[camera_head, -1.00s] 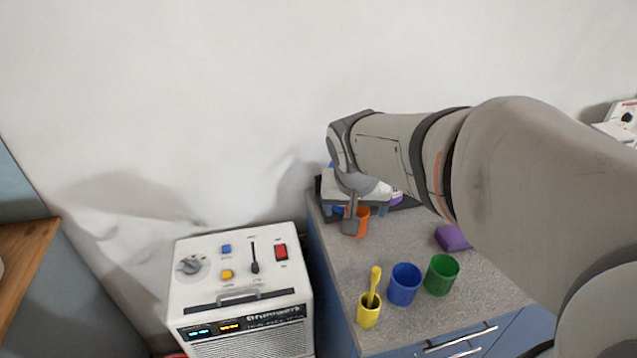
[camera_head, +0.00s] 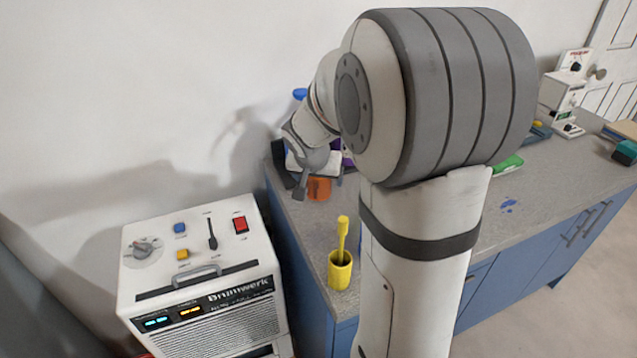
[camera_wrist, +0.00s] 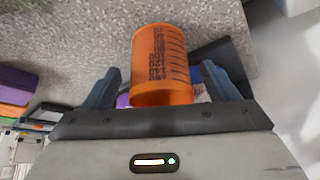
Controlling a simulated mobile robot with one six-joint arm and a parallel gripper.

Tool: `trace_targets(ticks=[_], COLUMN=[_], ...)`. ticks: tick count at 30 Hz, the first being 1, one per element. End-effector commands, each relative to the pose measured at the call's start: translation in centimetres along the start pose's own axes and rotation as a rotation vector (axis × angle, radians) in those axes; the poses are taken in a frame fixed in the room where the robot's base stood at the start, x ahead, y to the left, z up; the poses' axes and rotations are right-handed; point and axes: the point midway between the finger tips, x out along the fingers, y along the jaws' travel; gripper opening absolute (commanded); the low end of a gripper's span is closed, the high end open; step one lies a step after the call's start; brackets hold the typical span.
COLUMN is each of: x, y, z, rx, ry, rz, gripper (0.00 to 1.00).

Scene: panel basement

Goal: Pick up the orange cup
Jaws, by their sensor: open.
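The orange cup (camera_wrist: 160,62) stands on the grey speckled counter, with dark printed marks on its side. In the wrist view it lies between and just beyond the two fingers of my gripper (camera_wrist: 165,88), which are apart with gaps on both sides. In the head view the orange cup (camera_head: 319,188) shows partly, behind a finger of my gripper (camera_head: 301,188) at the counter's left end. The gripper holds nothing that I can see.
A yellow cup (camera_head: 340,272) with a yellow utensil stands nearer on the counter (camera_head: 545,185). A white control box (camera_head: 200,262) stands left of the counter. My arm hides much of the counter's middle. A purple object (camera_wrist: 17,84) lies left in the wrist view.

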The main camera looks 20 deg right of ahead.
Motion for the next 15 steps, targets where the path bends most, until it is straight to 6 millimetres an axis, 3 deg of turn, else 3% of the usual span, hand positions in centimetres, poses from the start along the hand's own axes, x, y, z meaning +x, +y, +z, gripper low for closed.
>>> trace_targets(ticks=[3,11,15], x=[1.35,1.56,1.55], y=[0.01,-0.05,-0.06], z=[0.02,-0.04,-0.02], rx=[0.0,0.0,-0.001], ry=[-0.001,0.002,0.002], rz=[0.001,-0.001,-0.001], gripper=[0.81,0.81,0.7])
